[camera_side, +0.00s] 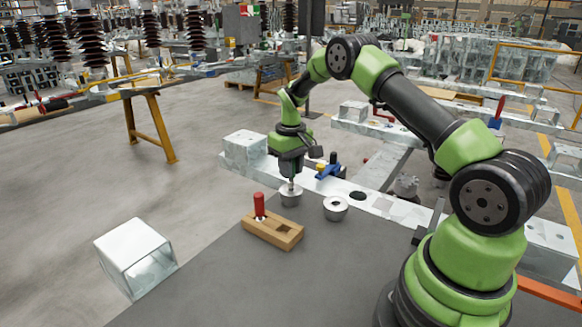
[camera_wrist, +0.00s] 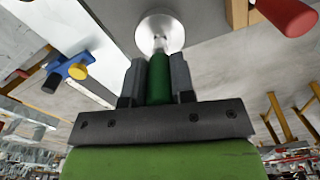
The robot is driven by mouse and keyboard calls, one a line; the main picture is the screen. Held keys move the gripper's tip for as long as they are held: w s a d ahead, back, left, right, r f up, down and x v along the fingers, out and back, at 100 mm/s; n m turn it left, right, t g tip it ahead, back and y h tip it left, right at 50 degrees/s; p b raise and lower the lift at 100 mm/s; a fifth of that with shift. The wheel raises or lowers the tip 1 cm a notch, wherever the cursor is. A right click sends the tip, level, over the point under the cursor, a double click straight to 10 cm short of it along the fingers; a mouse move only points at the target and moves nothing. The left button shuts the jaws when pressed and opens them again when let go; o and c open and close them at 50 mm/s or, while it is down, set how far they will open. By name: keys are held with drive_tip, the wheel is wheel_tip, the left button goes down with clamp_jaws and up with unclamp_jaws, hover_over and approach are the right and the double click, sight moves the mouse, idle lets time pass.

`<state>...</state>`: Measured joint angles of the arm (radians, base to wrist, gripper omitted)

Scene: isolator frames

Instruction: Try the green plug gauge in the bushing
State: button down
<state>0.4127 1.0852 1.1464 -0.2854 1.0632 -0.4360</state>
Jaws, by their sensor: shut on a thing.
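My gripper (camera_side: 290,175) is shut on the green plug gauge, whose green handle (camera_wrist: 158,80) stands between the two fingers in the wrist view.
A wooden block (camera_side: 285,237) holds a red-handled gauge (camera_side: 259,205) upright and has an empty hole beside it. A blue clamp-like tool with a yellow knob (camera_wrist: 77,71) lies behind. A pale box (camera_side: 135,255) stands at left. The grey tabletop in front is clear.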

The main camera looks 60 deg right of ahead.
drive_tip(key=shift+f, duration=0.4)
drive_tip(key=shift+r, duration=0.1)
idle(0.9)
drive_tip(key=shift+r, duration=3.65)
